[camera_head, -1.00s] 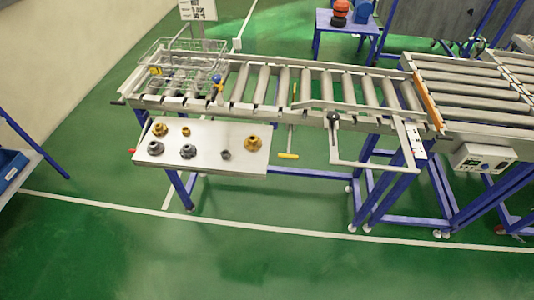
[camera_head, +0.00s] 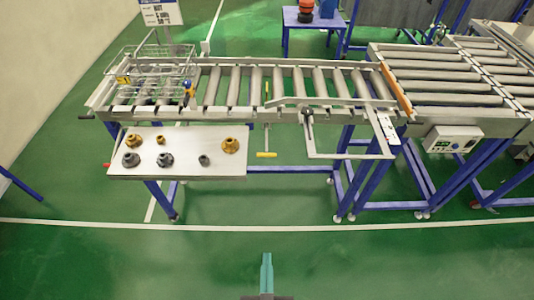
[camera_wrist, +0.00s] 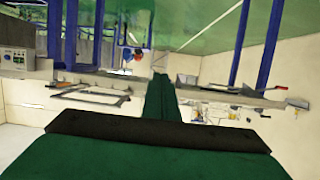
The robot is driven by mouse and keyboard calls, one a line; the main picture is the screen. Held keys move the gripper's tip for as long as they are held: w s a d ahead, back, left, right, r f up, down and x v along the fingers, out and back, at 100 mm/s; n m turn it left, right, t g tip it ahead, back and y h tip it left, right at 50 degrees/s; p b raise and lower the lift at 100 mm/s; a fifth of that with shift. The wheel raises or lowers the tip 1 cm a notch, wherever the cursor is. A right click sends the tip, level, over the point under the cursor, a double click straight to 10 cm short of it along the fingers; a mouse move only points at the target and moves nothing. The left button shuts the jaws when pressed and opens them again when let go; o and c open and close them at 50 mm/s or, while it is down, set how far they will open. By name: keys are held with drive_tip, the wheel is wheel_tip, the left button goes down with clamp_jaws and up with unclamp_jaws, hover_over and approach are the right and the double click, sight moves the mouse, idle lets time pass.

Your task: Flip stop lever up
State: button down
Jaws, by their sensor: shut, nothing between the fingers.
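A roller conveyor (camera_head: 205,92) stands across the head view. A yellow T-shaped handle (camera_head: 266,155) hangs below its front edge on a thin rod. To its right, a dark-knobbed lever (camera_head: 308,114) stands at the front rail above a pale frame (camera_head: 338,157). I cannot tell which is the stop lever. My gripper (camera_head: 266,262) is shut and empty, low in front of the conveyor and apart from it. Its green fingers (camera_wrist: 160,85) also show in the wrist view, which looks upside down; the pale frame (camera_wrist: 92,97) shows left of them.
A metal shelf (camera_head: 200,168) with several brass and grey fittings juts out at the front left. A wire basket (camera_head: 150,72) sits on the conveyor's left end. A control box (camera_head: 455,139) is at right. The green floor in front is clear.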

drive_tip(key=w+r, duration=0.3)
drive_tip(key=w, duration=0.5)
drive_tip(key=w+r, duration=0.3)
drive_tip(key=w, duration=0.5)
drive_tip(key=w+r+g, duration=0.1)
drive_tip(key=w+r, duration=0.7)
drive_tip(key=r, duration=0.2)
drive_tip(key=shift+w+d+r+g, duration=0.15)
drive_tip(key=shift+r+g, duration=0.1)
drive_tip(key=shift+g, duration=0.05)
drive_tip(key=shift+w, duration=0.1)
hover_over(267, 154)
drive_tip(key=s, duration=0.2)
wheel_tip(267, 154, down, 4)
wheel_tip(267, 154, down, 3)
drive_tip(key=shift+f, duration=0.6)
